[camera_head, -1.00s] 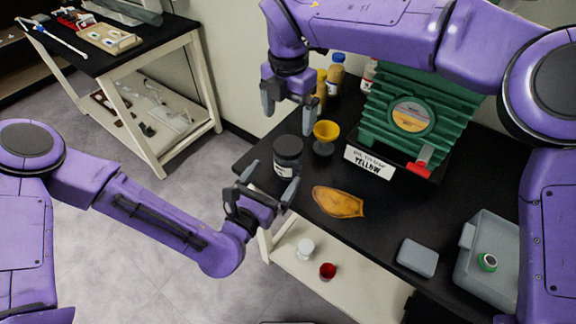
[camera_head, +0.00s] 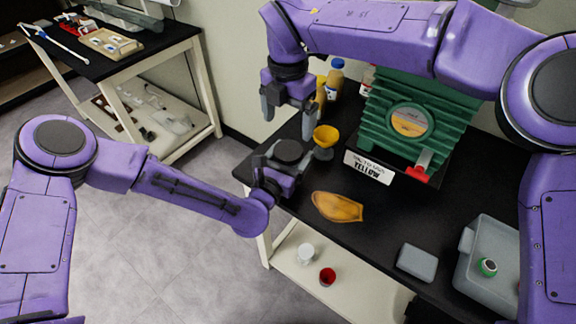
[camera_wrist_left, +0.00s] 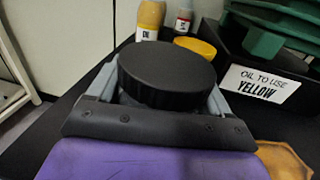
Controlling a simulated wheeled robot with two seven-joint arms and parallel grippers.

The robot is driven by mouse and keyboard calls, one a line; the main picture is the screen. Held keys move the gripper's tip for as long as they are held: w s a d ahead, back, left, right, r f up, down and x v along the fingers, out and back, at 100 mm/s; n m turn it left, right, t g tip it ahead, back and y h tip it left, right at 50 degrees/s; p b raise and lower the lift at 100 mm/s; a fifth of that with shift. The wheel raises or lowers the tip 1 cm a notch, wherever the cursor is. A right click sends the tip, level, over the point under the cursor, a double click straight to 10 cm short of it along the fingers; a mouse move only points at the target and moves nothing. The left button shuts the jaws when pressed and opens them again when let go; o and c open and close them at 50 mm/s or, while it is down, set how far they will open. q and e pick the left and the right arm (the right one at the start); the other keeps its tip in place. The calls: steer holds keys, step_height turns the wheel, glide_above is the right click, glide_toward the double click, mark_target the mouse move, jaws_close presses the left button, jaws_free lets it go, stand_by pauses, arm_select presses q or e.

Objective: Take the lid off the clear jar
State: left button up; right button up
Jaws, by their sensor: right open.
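The jar has a wide black lid (camera_head: 289,151) and stands near the left end of the black bench; the lid is still on it. The lid also fills the middle of the left wrist view (camera_wrist_left: 167,74). The jar's body is mostly hidden behind my left gripper and under the lid. My left gripper (camera_head: 274,166) is at the jar, with one finger on each side of it, just below the lid. Whether the fingers press on the jar is not clear. My right gripper (camera_head: 290,122) is open and empty, pointing down above and slightly behind the lid.
A yellow cup (camera_head: 325,137) stands close right of the jar, with bottles (camera_head: 335,78) behind. A green ribbed machine (camera_head: 418,115) has a sign (camera_head: 369,166) reading "OIL TO USE YELLOW". An orange-brown flat piece (camera_head: 338,207) lies in front. Grey boxes (camera_head: 417,262) stand at the right.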

mark_target(288, 150)
arm_select(q)
jaws_close()
arm_select(e)
steer(key=shift+r, duration=0.15)
steer(key=shift+d+r+m, duration=0.1)
steer(key=shift+r+m, duration=0.05)
steer(key=shift+m, duration=0.25)
steer(key=m, duration=1.7)
step_height(288, 150, down, 8)
steer(key=shift+f, duration=0.1)
steer(key=c, duration=1.1)
steer(key=shift+c, duration=0.3)
